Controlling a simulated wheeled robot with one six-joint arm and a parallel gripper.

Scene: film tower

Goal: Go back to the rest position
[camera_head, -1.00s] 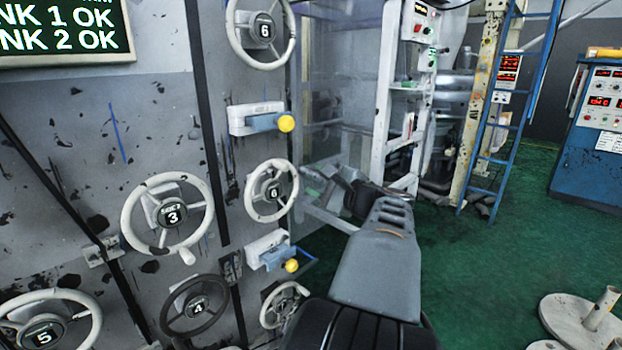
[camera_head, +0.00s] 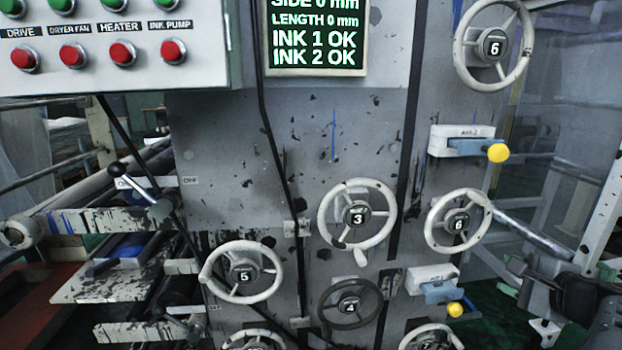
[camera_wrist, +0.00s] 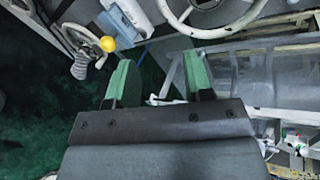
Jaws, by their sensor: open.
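My gripper (camera_wrist: 160,80) is open in the wrist view. Its two green fingers stand apart with nothing held between them. Beyond the fingers are a pale handwheel (camera_wrist: 215,15), clear panels and the dark green floor. In the head view my arm shows only at the lower right edge, right of the machine's wheels. The gripper's fingers are too unclear there to tell their state.
The grey machine face carries handwheel 3 (camera_head: 357,214), handwheel 5 (camera_head: 243,272), upper handwheel 6 (camera_head: 493,46) and two yellow-knobbed levers (camera_head: 497,152). A button panel (camera_head: 110,45) hangs at upper left. Rollers stand at left. A pale frame stands near my arm.

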